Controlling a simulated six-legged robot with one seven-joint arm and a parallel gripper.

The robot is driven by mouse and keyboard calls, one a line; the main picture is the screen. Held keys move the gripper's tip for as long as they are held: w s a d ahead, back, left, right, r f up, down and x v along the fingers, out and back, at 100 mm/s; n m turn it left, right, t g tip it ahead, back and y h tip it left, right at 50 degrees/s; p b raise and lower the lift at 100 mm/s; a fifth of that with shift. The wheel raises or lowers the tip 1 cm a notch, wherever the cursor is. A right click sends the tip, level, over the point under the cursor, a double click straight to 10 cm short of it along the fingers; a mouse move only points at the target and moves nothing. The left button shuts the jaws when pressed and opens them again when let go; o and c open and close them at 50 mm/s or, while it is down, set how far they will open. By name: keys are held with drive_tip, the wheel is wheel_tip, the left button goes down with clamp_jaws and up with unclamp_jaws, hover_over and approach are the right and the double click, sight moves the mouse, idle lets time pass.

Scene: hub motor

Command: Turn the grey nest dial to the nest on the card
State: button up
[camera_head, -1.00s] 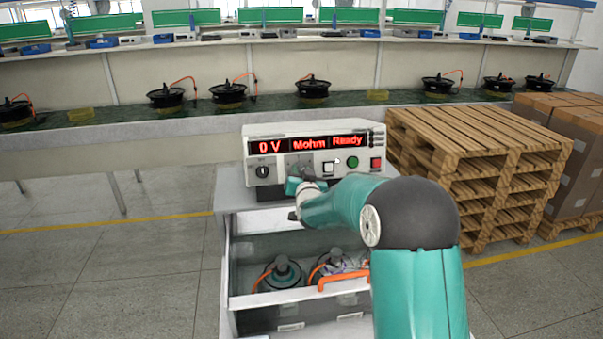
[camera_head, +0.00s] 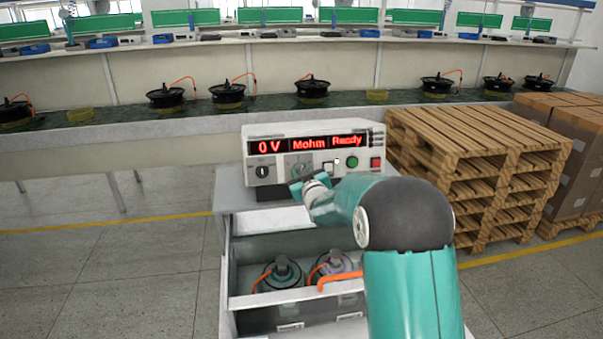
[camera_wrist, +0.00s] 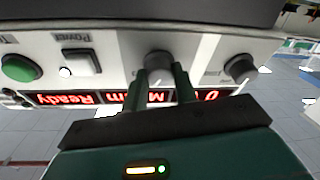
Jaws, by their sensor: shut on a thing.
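The tester (camera_head: 315,130) is a pale box with a red display reading "0 V", "Mohm" and "Ready". The grey nest dial (camera_wrist: 158,62) is on its front panel, between the black knob (camera_wrist: 240,68) and the white power button (camera_wrist: 80,62) in the wrist view, which is upside down. My gripper (camera_wrist: 162,82) has its two green fingers on either side of the grey dial and is shut on it. In the head view my gripper (camera_head: 297,183) is at the panel and partly hides the dial. The dial's pointer and marks are not readable. I cannot make out a card.
Below the tester an open drawer (camera_head: 236,301) holds two hub motors with orange cables. A green button (camera_head: 352,161) and a red button (camera_head: 376,163) sit right of the dial. Stacked wooden pallets (camera_head: 470,135) stand close on the right. The floor at left is clear.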

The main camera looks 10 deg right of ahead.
drive_tip(key=n, duration=0.3)
drive_tip(key=n+g+y, duration=0.1)
drive_tip(key=n, duration=0.2)
drive_tip(key=shift+w+a+r, duration=0.1)
drive_tip(key=shift+r, duration=0.05)
idle(0.4)
drive_tip(key=o, duration=1)
drive_tip(key=shift+w, duration=0.2)
drive_tip(key=shift+c, duration=0.2)
drive_tip(key=shift+s, duration=0.2)
drive_tip(key=s+d+r, duration=0.1)
drive_tip(key=s+d, duration=0.1)
drive_tip(key=s, duration=1.1)
drive_tip(key=shift+s+d, duration=0.35)
drive_tip(key=shift+d, duration=0.05)
drive_tip(key=shift+r, duration=0.1)
